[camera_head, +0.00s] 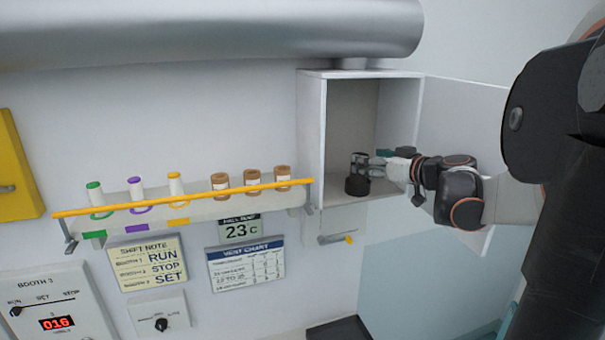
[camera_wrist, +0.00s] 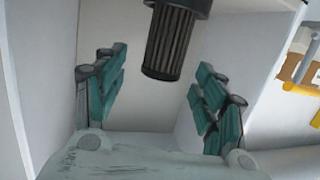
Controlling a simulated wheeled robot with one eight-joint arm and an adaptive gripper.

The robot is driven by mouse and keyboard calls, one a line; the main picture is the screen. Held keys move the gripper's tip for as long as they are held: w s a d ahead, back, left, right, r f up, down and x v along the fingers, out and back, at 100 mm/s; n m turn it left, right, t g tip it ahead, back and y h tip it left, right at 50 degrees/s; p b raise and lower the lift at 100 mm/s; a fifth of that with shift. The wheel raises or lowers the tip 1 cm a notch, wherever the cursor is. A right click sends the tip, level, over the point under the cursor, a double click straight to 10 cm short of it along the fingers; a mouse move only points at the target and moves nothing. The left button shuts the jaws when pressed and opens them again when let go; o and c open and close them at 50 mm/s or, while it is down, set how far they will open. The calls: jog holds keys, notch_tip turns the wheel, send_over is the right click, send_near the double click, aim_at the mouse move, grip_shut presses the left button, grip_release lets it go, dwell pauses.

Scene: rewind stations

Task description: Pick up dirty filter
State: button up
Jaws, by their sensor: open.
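The dirty filter (camera_head: 357,185) is a dark, ribbed cylinder with a wider dark end, standing upright on the floor of the open wall cabinet (camera_head: 312,130). In the wrist view the filter (camera_wrist: 171,42) shows its pleated side and part of its wide end, which is cut off by the top edge. My gripper (camera_head: 382,163) reaches into the cabinet from the right, beside the filter. In the wrist view my gripper (camera_wrist: 160,90) is open, its teal pads on either side of the filter's line.
The cabinet door (camera_head: 462,130) stands open at the right, behind my arm. Left of the cabinet, a shelf with a yellow rail (camera_head: 130,207) holds several bottles and brown jars (camera_head: 220,182). A large metal duct (camera_head: 210,30) runs above. The cabinet walls are close around my gripper.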

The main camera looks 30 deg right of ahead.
jog(key=w, duration=0.2)
jog(key=w+f, duration=0.1)
jog(key=w, duration=0.1)
jog(key=shift+w+b, duration=0.3)
jog(key=shift+w, duration=0.05)
jog(key=shift+s, duration=0.2)
jog(key=c, duration=1.2)
